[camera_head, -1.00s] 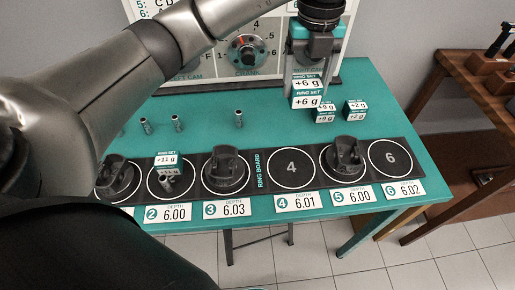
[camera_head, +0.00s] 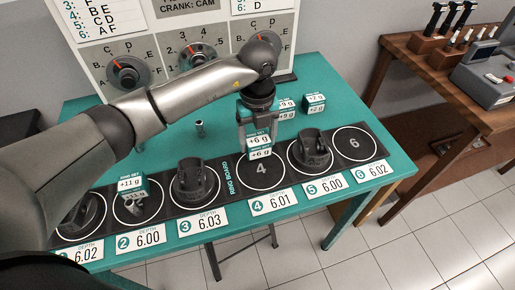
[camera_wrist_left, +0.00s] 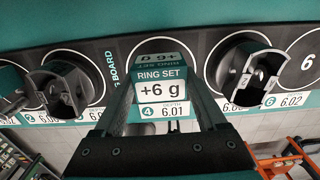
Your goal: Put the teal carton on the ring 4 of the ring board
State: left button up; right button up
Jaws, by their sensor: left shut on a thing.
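My left gripper (camera_head: 258,130) is shut on a teal and white carton (camera_head: 260,147) marked "RING SET +6 g". It holds the carton upright at the back part of ring 4 (camera_head: 262,185) of the ring board (camera_head: 227,182). The carton also shows between the fingers in the left wrist view (camera_wrist_left: 163,90), in line with the depth label 4 (camera_wrist_left: 163,112). Whether its underside touches the board cannot be told. My right gripper does not show.
Dark pistons stand on ring 3 (camera_head: 195,182) and ring 5 (camera_head: 310,152). A +11 g carton (camera_head: 130,185) and a piston are at ring 2. Ring 6 (camera_head: 354,143) is empty. Cartons marked +9 g (camera_head: 287,110) and +2 g (camera_head: 314,103) stand behind the board.

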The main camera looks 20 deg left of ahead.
aim_at(257, 149)
pick_arm(q)
jog(key=shift+f, duration=1.9)
jog(key=shift+f+b, duration=0.1)
jog(key=shift+b, duration=0.2)
jog(key=o, duration=1.3)
notch_tip(257, 149, up, 12)
jog(key=shift+r+p, duration=0.15)
jog(key=shift+p, duration=0.5)
